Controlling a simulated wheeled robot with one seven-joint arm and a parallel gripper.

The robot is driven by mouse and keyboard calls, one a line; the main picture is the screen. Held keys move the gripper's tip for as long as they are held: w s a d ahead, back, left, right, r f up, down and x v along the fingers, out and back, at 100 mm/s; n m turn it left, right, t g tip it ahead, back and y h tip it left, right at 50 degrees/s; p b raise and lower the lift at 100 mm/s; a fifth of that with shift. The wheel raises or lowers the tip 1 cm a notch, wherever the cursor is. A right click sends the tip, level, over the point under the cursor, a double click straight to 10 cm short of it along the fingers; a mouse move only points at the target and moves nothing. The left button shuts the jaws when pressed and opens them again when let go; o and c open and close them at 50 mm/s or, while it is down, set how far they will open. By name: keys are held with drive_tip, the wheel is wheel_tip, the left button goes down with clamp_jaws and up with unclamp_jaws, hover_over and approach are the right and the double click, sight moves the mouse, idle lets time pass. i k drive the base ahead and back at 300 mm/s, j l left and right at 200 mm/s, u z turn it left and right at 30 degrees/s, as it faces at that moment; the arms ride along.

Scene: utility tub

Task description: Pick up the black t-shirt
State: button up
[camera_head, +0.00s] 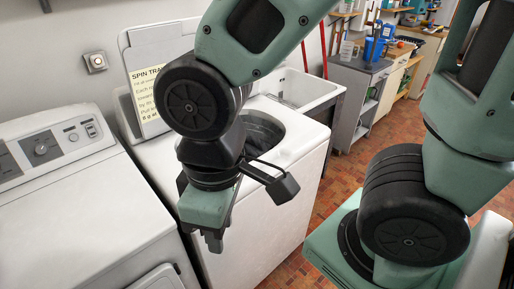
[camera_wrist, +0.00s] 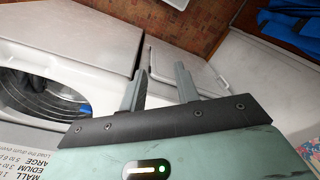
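I cannot make out the black t-shirt for certain in either view. The open tub of the white top-loading washer (camera_head: 287,152) has a dark interior (camera_head: 262,128), partly hidden behind my arm. In the wrist view, the round tub opening (camera_wrist: 88,76) is at the left, with dark and grey shapes (camera_wrist: 38,106) inside; whether cloth is among them is unclear. My gripper (camera_head: 215,240) is above the front left part of this washer, beside the opening. In the wrist view my gripper (camera_wrist: 162,82) shows its two fingers apart with nothing between them.
A white machine with a control panel (camera_head: 50,148) stands at the left. The raised lid bears a yellow sign (camera_head: 150,88). A white sink (camera_head: 300,90) and shelves (camera_head: 358,85) stand behind. Blue cloth (camera_wrist: 290,22) shows at the wrist view's upper right. Brick floor (camera_head: 335,190) lies in front.

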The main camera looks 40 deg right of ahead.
sight(255, 147)
drive_tip(key=i+l, duration=0.2)
drive_tip(key=l, duration=0.15)
drive_tip(key=i+l, duration=0.2)
drive_tip(key=l, duration=0.2)
drive_tip(key=i+l, duration=0.15)
drive_tip(key=l, duration=0.2)
drive_tip(key=i+l+u, duration=0.1)
drive_tip(key=l, duration=0.3)
drive_tip(key=i, duration=0.1)
